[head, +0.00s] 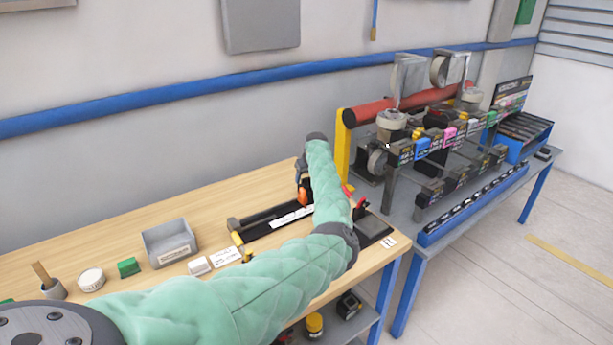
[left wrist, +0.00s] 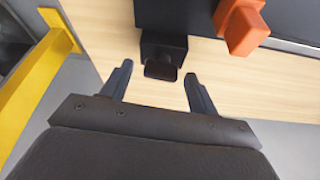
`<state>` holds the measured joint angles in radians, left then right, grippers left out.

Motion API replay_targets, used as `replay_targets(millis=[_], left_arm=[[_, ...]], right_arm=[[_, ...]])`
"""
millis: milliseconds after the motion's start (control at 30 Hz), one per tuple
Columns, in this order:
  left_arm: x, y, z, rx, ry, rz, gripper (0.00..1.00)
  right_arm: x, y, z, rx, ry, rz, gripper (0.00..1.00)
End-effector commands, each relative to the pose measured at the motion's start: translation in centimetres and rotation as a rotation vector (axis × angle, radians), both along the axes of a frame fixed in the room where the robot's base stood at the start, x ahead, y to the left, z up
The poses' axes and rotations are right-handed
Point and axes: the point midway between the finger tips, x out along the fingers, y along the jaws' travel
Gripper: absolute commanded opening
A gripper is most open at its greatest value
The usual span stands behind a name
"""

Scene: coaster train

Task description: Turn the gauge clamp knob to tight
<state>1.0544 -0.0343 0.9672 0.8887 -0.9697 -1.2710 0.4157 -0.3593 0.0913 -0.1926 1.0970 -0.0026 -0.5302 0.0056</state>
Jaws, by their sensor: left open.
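The gauge is a long black fixture (head: 262,223) with a white label strip, lying on the wooden bench. Its dark body also shows at the top of the left wrist view (left wrist: 200,12). A small black block with a rounded end (left wrist: 162,57), which may be the clamp knob, sticks out from the body's edge. An orange block (left wrist: 240,28) sits beside it and shows in the head view (head: 304,194). My left gripper (left wrist: 158,70) is open and empty, its fingertips on either side of the black block's rounded end, apparently apart from it. My forearm hides part of the fixture.
A yellow post (head: 342,150) and a rack with a red roller (head: 415,104) stand close behind on the right. A grey bin (head: 170,243), a green block (head: 129,267) and a white round container (head: 91,279) are on the bench's left. Bare wood lies along the back.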

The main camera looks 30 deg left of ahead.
Motion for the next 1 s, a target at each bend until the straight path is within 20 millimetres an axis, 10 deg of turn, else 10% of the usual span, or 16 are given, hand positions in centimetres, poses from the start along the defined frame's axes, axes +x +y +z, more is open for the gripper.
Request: replay_targets(millis=[233, 467, 1000], left_arm=[[0.01, 0.02, -0.08, 0.0, 0.0, 0.0, 0.6], [0.02, 0.0, -0.05, 0.0, 0.0, 0.0, 0.17], [-0.11, 0.16, 0.23, 0.002, 0.0, -0.138, 0.15]], right_arm=[[0.02, -0.04, -0.04, 0.0, -0.002, 0.0, 0.36], [-0.02, -0.15, -0.04, -0.001, -0.001, 0.0, 0.36], [-0.96, -0.64, -0.75, -0.004, -0.004, 0.003, 0.36]])
